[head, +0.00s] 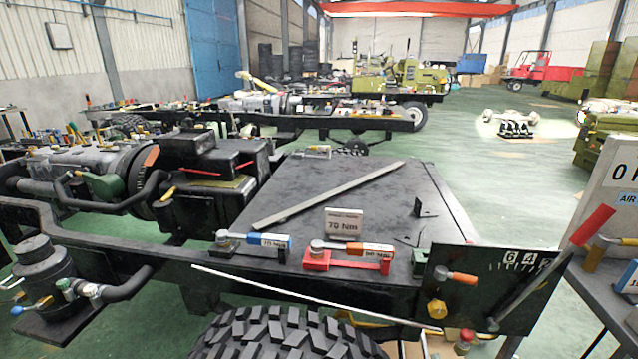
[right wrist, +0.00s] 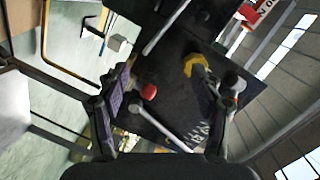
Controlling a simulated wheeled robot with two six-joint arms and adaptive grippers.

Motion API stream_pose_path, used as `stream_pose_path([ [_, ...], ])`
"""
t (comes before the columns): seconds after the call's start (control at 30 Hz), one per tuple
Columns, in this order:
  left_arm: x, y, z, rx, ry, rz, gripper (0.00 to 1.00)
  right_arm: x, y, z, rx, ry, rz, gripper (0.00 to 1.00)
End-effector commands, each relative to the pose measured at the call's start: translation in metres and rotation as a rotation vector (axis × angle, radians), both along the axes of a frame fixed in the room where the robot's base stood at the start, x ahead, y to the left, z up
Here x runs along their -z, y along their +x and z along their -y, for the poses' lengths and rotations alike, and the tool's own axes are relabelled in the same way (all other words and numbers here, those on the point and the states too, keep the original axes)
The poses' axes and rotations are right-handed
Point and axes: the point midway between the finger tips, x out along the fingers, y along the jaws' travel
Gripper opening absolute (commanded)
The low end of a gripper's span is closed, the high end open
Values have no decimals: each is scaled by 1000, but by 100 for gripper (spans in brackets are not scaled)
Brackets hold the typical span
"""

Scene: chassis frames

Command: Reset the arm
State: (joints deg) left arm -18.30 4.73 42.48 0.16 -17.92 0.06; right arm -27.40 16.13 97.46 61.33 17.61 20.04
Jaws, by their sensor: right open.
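My right gripper (right wrist: 166,98) shows in the right wrist view, with its two fingers spread wide apart. It is open and nothing is held between the fingers. A dark panel (right wrist: 172,85) lies beyond the fingertips, with a red knob (right wrist: 148,92) and a yellow part (right wrist: 194,65) showing in the gap. I cannot tell how far the fingers are from the panel. Neither arm shows in the head view, and my left gripper is in no view.
A chassis with a flat black plate (head: 345,185) fills the head view's middle. On it are a 70 Nm sign (head: 343,225), a blue-handled tool (head: 262,241) and a red tool (head: 345,256). A dark numbered panel (head: 488,290) stands at right, beside a grey table (head: 605,290).

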Motion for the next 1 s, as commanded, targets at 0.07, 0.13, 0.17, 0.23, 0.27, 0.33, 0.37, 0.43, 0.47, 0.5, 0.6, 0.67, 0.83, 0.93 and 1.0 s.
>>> stream_pose_path([
  [0.07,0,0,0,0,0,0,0,66,-17,-5,-69,-137,-171,66],
  [0.13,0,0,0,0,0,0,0,125,-40,-12,-151,-261,-334,66],
  [0.17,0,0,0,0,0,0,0,149,-51,-15,-189,-310,-401,66],
  [0.23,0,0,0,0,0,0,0,202,-85,-22,-287,-413,-562,66],
  [0.27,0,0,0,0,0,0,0,222,-100,-25,-329,-453,-627,66],
  [0.33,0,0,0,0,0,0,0,264,-138,-32,-431,-532,-769,66],
  [0.37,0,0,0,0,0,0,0,279,-154,-34,-474,-563,-822,66],
  [0.43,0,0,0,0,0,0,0,308,-189,-40,-567,-621,-934,66],
  [0.47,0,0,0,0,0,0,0,319,-204,-42,-607,-641,-978,66],
  [0.5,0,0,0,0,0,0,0,331,-224,-44,-658,-668,-1033,66],
  [0.6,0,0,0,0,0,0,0,355,-270,-51,-781,-725,-1156,66],
  [0.67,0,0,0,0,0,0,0,366,-298,-53,-856,-754,-1224,66],
  [0.83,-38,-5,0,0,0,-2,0,339,-340,-57,-972,-800,-1317,66],
  [0.93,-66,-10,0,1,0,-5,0,311,-346,-57,-972,-798,-1319,66],
  [1.0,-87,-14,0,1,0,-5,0,291,-349,-56,-971,-797,-1319,66],
])
